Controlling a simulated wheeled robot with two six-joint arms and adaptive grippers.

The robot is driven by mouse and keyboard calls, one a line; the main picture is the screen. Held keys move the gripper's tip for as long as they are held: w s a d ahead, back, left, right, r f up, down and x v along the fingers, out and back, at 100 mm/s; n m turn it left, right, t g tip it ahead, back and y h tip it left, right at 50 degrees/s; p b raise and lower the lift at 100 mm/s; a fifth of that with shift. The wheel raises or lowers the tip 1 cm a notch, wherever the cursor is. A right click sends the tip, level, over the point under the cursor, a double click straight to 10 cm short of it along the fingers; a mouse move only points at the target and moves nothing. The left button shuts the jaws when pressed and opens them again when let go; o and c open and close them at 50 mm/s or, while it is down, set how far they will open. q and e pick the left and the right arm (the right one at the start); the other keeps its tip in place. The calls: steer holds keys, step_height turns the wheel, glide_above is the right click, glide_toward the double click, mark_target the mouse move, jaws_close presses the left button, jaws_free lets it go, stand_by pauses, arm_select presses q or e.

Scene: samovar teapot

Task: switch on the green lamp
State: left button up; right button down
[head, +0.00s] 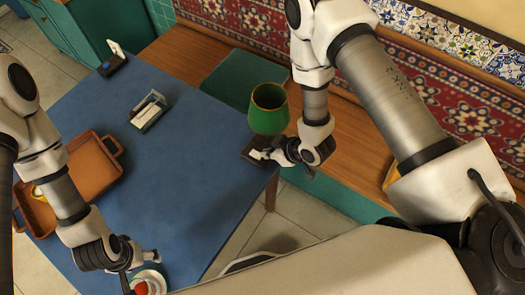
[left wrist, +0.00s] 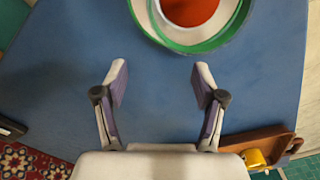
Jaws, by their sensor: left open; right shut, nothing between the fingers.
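The green lamp has a green shade (head: 268,108) and a dark square base (head: 250,146), at the right end of the blue table in the head view. The shade looks unlit. My right gripper (head: 262,155) is shut and empty, with its fingertips at the base, just below the shade. I cannot tell whether they touch it; the switch is not clearly visible. My left gripper (head: 140,270) is open and empty at the table's front, and its spread fingers also show in the left wrist view (left wrist: 160,82).
A cup of red tea on a green-rimmed saucer (left wrist: 178,38) stands close to my left gripper. A brown tray (head: 92,170) with a yellow cup lies at the left of the blue table (head: 185,150). A napkin box (head: 149,112) stands mid-table. A wooden bench runs behind.

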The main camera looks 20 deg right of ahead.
mark_target(259, 157)
steer(key=x, duration=0.3)
steer(key=shift+w+a+f, duration=0.1)
steer(key=shift+f, duration=0.05)
steer(key=shift+f+b, duration=0.3)
steer(key=shift+f, duration=0.15)
steer(key=shift+r, duration=0.1)
steer(key=shift+r+p, duration=0.7)
steer(key=shift+r, duration=0.05)
